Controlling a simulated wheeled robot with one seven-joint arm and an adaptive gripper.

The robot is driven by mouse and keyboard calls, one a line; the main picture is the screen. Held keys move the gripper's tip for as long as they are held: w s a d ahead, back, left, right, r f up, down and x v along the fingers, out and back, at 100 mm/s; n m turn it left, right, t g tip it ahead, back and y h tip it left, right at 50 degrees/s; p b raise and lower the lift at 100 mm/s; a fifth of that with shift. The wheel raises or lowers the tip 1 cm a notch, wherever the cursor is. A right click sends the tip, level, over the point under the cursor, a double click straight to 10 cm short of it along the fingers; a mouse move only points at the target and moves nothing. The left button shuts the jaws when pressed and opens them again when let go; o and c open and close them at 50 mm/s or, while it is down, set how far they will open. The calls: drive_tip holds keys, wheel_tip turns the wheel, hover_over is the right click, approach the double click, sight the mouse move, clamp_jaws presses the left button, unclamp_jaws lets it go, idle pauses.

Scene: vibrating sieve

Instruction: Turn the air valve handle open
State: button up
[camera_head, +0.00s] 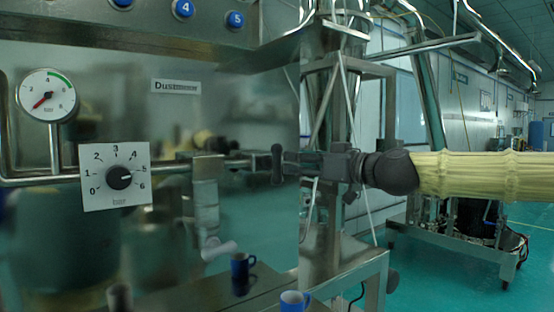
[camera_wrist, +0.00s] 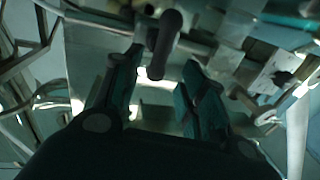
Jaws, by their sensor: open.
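The black valve handle (camera_head: 277,163) stands upright at the right end of a horizontal pipe, in front of the steel panel. In the wrist view the handle (camera_wrist: 166,40) hangs at the top centre, with its lower end in the gap between my fingers. My gripper (camera_head: 292,163) comes in from the right, level with the handle, its fingertips close beside it. In the wrist view my gripper (camera_wrist: 158,66) is open, with one finger on each side of the handle's lower end. I cannot tell whether a finger touches it.
A round pressure gauge (camera_head: 47,95) and a square dial plate (camera_head: 115,177) numbered 0 to 6 sit left of the handle. A blue mug (camera_head: 293,302) stands below my gripper. A steel frame (camera_head: 388,100) stands behind my arm.

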sight(280, 160)
drive_tip(key=shift+p+x, duration=0.75)
drive_tip(key=shift+x, duration=3.1)
drive_tip(key=shift+c, duration=0.4)
clamp_jaws()
